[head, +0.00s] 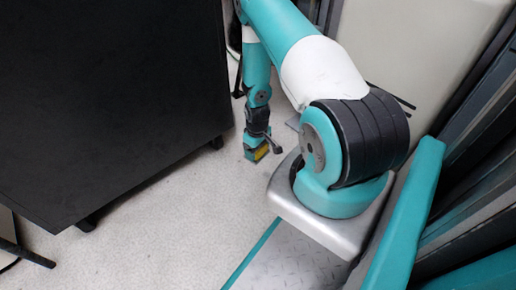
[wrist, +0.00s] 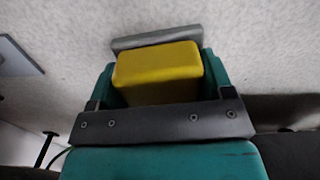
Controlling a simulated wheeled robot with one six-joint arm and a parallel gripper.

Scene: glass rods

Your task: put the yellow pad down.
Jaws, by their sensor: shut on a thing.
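The yellow pad (wrist: 158,72) is a small block with rounded edges. In the wrist view it sits between the teal fingers of my gripper (wrist: 160,80), which is shut on it. In the head view a small part of the yellow pad (head: 261,153) shows at the end of my gripper (head: 256,152), which points down low over the pale floor (head: 190,220). I cannot tell whether the pad touches the floor. Part of the pad is hidden by the fingers.
A large black table or cabinet (head: 100,90) on dark feet fills the left side of the head view, close to my gripper. A cream panel (head: 410,45) stands behind my arm. Pale speckled floor is clear in front of the black furniture.

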